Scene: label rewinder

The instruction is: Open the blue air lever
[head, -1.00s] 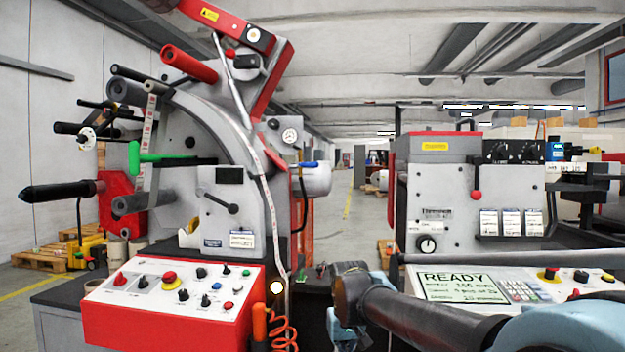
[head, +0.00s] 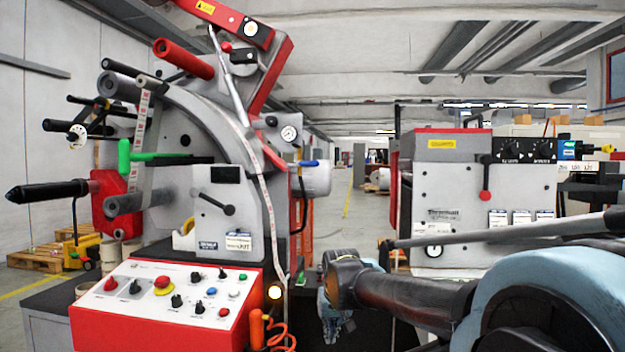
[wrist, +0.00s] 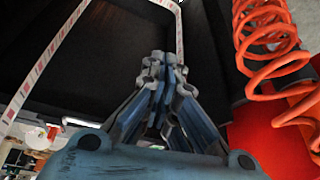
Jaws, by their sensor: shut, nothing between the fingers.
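The blue air lever (head: 309,163) is a small blue handle on the right side of the grey and red machine, just above a light grey cylinder and near a pressure gauge. It lies roughly level. My gripper (head: 335,325) is low in the head view, well below the lever and slightly to its right, not touching it. In the wrist view my gripper (wrist: 165,65) has its fingers together with nothing between them. The lever cannot be made out in the wrist view.
A red control panel (head: 95,325) with knobs and buttons is at lower left. An orange coiled hose (wrist: 265,45) is close to the right of my gripper. A white printed strip (wrist: 42,75) is at left. A second grey machine (head: 450,185) stands at right, partly behind my arm.

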